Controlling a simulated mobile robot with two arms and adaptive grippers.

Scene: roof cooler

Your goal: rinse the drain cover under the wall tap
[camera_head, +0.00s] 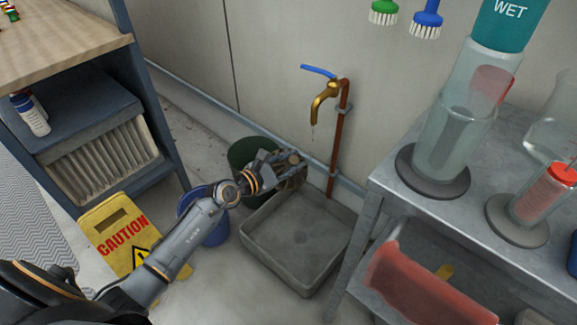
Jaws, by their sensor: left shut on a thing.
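The brass wall tap (326,93) has a blue lever and sits on a copper pipe at the wall. Small drops show just below its spout. My left gripper (292,163) is below and a little left of the spout, above the back left of the grey floor basin (262,242). It is shut on a brownish piece, which looks like the drain cover (293,182). The gripper hides much of the cover, so its exact tilt is hard to tell. My right gripper is not in view.
A dark green bucket (240,152) and a blue bucket (216,236) stand left of the basin. A yellow caution sign (118,232) is at the lower left. A metal table (398,197) with glass cylinders stands close at right. Brushes hang above.

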